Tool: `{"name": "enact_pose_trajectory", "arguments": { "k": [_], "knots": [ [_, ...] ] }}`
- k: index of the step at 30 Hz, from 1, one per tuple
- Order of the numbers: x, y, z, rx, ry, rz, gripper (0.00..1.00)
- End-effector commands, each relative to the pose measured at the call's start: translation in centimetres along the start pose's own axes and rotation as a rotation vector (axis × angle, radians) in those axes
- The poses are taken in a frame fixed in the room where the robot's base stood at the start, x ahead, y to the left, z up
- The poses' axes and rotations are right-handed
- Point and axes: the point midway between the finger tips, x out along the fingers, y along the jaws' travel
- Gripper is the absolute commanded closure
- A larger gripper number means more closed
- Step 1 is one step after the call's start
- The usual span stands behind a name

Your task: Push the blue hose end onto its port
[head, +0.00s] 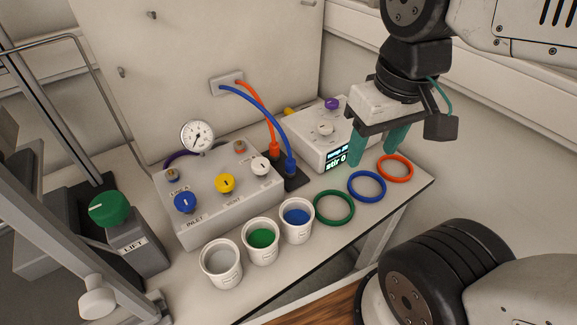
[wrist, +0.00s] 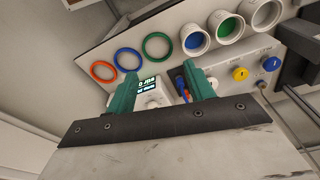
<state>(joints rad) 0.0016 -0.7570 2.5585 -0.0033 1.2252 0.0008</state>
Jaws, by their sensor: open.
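The blue hose (head: 262,107) arches from a wall plate down to its blue end (head: 290,163), which stands in a dark holder (head: 298,181) between the valve box and the white stirrer unit. The blue end also shows in the wrist view (wrist: 186,84), beside the right finger. Small fittings sit on the back of the grey valve box (head: 215,215), one brass (head: 172,174) and one with orange (head: 240,149); I cannot tell which port is blue's. My gripper (head: 375,156) is open and empty, above and in front of the stirrer unit, to the right of the hose end.
An orange hose end (head: 274,149) stands close behind the blue one. The stirrer unit (head: 318,150), a gauge (head: 197,137) and knobs crowd the bench. Three cups (head: 221,274) and three rings (head: 334,222) line the front edge. A green lift knob (head: 109,209) is at left.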

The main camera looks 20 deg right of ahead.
Motion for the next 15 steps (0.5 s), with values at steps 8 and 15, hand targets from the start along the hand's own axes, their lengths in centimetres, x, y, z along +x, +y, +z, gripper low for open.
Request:
{"name": "enact_pose_trajectory", "arguments": {
  "k": [8,15],
  "knots": [
    [1.7,-0.3,-4.7,-0.014,-0.031,-0.002,0.47],
    [5.9,-1.1,-11.5,-0.032,-0.063,-0.004,0.47]
  ]
}}
